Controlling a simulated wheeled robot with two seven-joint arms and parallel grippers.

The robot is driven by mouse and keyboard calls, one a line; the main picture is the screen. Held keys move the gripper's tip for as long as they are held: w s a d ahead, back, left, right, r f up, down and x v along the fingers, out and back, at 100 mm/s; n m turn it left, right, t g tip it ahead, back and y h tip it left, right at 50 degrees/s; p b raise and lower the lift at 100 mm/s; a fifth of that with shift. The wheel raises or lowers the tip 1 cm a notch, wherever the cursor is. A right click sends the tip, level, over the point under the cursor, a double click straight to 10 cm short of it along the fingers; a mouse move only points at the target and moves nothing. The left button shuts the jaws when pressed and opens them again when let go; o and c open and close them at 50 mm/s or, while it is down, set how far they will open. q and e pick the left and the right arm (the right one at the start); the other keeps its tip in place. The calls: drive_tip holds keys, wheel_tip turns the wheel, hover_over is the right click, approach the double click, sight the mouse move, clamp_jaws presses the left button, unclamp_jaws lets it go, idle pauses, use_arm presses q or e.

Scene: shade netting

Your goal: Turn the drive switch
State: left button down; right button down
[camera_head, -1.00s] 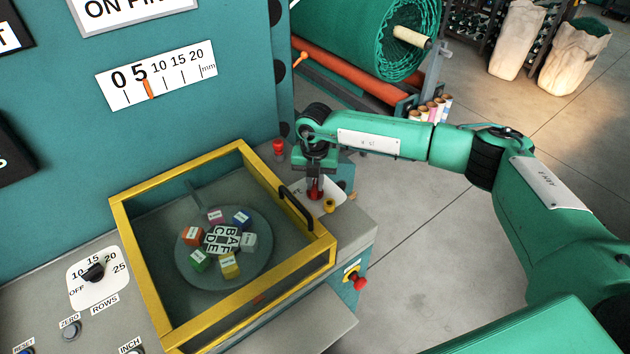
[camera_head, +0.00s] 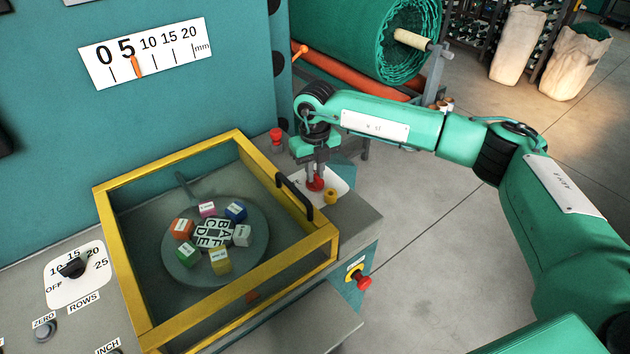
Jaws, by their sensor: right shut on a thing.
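The drive switch, a red knob (camera_head: 316,185), stands on a white plate (camera_head: 333,180) on the grey machine bench, right of the yellow-framed guard. My right gripper (camera_head: 316,178) points down over it with its two fingers shut on the knob. The fingers hide part of the knob and some of the plate's lettering. My left gripper is out of view.
The yellow-framed guard (camera_head: 135,265) with a black handle (camera_head: 295,196) covers a round plate (camera_head: 185,270) bearing coloured blocks. A small yellow knob (camera_head: 331,197) sits close to my right gripper. A red button (camera_head: 363,282) juts from the bench side.

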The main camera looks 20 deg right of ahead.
drive_tip(key=n+b, duration=0.4)
drive_tip(key=shift+f+n+b, duration=0.2)
drive_tip(key=shift+n+b, duration=0.1)
drive_tip(key=shift+b, duration=0.05)
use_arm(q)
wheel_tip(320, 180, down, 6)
use_arm(e)
drive_tip(key=shift+n+b, duration=0.45)
drive_tip(key=shift+n, duration=0.05)
drive_tip(key=shift+n+b, duration=1)
drive_tip(key=shift+n, duration=0.2)
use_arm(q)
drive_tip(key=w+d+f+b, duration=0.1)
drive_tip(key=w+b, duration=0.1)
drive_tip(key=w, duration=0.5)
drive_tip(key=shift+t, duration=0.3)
use_arm(e)
drive_tip(key=shift+r+n, duration=0.25)
drive_tip(key=shift+n, duration=1.35)
drive_tip(key=c, duration=1.4)
unclamp_jaws()
